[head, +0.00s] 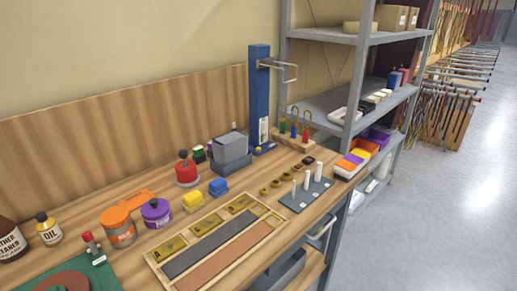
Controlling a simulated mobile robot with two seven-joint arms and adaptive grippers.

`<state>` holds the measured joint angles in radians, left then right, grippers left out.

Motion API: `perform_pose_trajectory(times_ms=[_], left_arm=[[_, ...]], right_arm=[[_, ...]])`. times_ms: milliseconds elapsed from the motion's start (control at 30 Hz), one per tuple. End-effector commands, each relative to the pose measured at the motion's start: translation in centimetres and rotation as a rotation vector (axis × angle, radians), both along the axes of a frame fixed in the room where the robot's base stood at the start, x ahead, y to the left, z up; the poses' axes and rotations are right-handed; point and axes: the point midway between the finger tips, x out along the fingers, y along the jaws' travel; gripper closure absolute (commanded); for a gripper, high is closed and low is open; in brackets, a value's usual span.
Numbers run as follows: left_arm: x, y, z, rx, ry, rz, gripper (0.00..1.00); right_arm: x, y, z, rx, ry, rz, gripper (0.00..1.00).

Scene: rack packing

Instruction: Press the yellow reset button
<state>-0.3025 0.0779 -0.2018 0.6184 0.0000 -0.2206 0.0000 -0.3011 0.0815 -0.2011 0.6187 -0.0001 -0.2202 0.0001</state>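A tall blue post (259,95) with a metal bracket at its top stands at the back right of the wooden bench (118,195). A very small yellow spot (258,149) shows at its foot, beside a whitish panel; it may be the yellow reset button, but it is too small to tell. A yellow block (193,202) sits in the middle of the bench next to a blue block (218,187). Neither of my grippers is in view.
A wooden tray (152,260) with a grey and a brown strip fills the front. A grey boxy device (232,151), a red knobbed object (187,170), and orange (119,228) and purple (156,213) jars stand behind it. Grey shelving (362,60) adjoins the bench at right.

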Motion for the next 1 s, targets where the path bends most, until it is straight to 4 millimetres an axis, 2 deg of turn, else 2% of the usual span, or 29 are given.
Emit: perform_pose_trajectory(times_ms=[167, 267, 300, 1000], left_arm=[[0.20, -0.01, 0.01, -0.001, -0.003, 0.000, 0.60], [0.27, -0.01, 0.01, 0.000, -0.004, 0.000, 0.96], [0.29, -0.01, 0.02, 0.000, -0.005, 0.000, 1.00], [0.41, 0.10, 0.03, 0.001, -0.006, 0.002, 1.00]], right_arm=[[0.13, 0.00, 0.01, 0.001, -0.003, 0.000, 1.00], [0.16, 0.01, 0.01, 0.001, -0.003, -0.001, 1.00], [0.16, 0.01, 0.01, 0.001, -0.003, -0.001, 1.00], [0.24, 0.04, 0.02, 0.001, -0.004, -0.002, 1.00]])
